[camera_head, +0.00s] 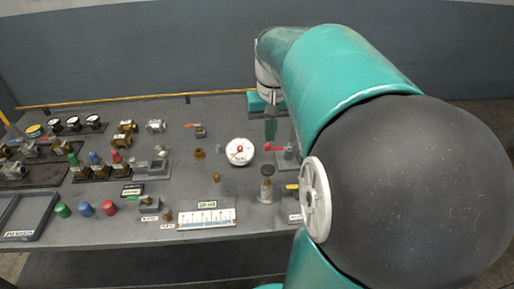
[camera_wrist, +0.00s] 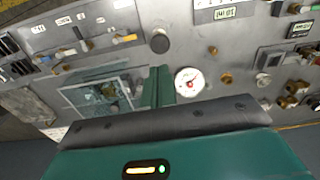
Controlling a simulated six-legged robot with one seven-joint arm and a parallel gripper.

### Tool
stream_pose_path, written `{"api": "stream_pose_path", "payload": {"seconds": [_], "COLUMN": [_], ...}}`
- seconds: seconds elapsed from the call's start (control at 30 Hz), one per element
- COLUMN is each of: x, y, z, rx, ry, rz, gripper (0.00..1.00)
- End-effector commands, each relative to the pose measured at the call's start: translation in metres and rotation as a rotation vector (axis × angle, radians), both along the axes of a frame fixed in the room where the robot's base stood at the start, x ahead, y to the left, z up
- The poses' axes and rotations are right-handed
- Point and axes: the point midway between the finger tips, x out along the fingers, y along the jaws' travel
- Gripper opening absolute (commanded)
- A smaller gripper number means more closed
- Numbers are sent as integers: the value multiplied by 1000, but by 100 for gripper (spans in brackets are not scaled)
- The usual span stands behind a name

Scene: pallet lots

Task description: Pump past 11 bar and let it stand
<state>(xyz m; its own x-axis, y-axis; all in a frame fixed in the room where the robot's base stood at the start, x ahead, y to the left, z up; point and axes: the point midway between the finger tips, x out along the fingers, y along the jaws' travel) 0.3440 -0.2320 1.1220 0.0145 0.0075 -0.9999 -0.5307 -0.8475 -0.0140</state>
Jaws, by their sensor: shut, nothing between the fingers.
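A round white pressure gauge (camera_head: 239,152) with red on its dial stands on the grey bench; it also shows in the wrist view (camera_wrist: 189,82). Its reading is too small to make out. A red lever (camera_head: 274,148) sits just right of the gauge. A dark round knob on a metal body (camera_head: 267,183) stands in front of the lever; its top shows in the wrist view (camera_wrist: 160,42). My gripper (camera_head: 270,132) is shut and empty, pointing down beside the red lever; its fingers show in the wrist view (camera_wrist: 158,84) left of the gauge. Contact with the lever cannot be told.
A white scale strip (camera_head: 207,218) lies at the bench's front. Red, blue and green caps (camera_head: 86,209), an empty dark tray (camera_head: 28,214) and several brass fittings (camera_head: 124,128) fill the left. A clear plate (camera_wrist: 100,94) lies near my fingers. My arm hides the bench's right side.

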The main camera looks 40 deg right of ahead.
Motion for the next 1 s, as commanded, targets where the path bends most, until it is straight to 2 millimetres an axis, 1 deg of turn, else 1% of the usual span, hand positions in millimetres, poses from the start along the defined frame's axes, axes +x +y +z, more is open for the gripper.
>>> {"api": "stream_pose_path", "payload": {"seconds": [0.17,0.23,0.47,0.73,1.0], "x": [-9,-13,-26,-38,-49], "y": [-7,-10,-20,-33,-52], "z": [-5,-7,-12,-12,-7], "rx": [78,120,243,331,314], "ry": [-4,-15,-109,-306,-570], "rz": [143,226,502,826,1137], "gripper": [0,0,0,0,0]}}
